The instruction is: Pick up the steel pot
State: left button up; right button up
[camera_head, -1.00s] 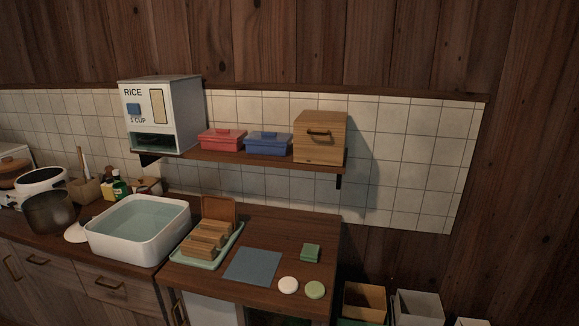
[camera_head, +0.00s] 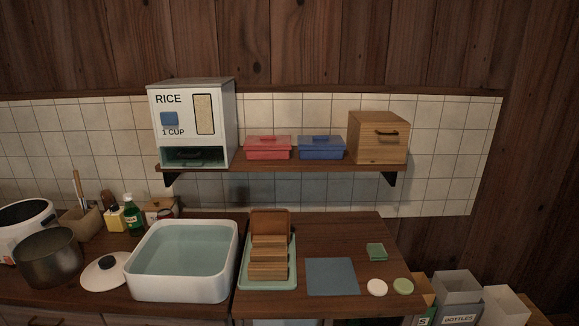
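The steel pot (camera_head: 48,258) is a dark grey, open, round pot standing upright on the wooden counter at the left. It is in front of a white rice cooker (camera_head: 24,226) that it partly overlaps in the picture. A white lid with a dark knob (camera_head: 106,269) lies on the counter to the right of the pot. The inside bottom of the pot is too dark to make out. Neither of my grippers shows in the view.
A white basin of water (camera_head: 182,262) stands right of the lid. A utensil holder (camera_head: 80,221), a green bottle (camera_head: 134,213) and small containers stand behind. A tray of wooden pieces (camera_head: 268,258) and a blue mat (camera_head: 331,276) lie farther right. A shelf (camera_head: 285,168) hangs above.

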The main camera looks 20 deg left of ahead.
aim_at(47, 258)
jog(key=k+j+z, duration=0.1)
jog(key=j, duration=0.3)
jog(key=j+z, duration=0.1)
jog(key=j, duration=0.35)
jog(key=k+j+z, duration=0.1)
jog(key=j, duration=0.25)
jog(key=k+j+z, duration=0.1)
jog(key=j, duration=0.3)
jog(key=k+j+z, duration=0.1)
jog(key=k+j, duration=0.15)
jog(key=j, duration=0.15)
jog(key=k+j+z, duration=0.1)
jog(key=j, duration=0.3)
jog(key=k+j+z, duration=0.1)
jog(key=j, duration=0.3)
jog(key=k+j+z, duration=0.1)
jog(key=j, duration=0.3)
jog(key=k+j+z, duration=0.1)
jog(key=j, duration=0.3)
jog(key=k+j+z, duration=0.1)
jog(key=k+j, duration=0.15)
jog(key=j, duration=0.1)
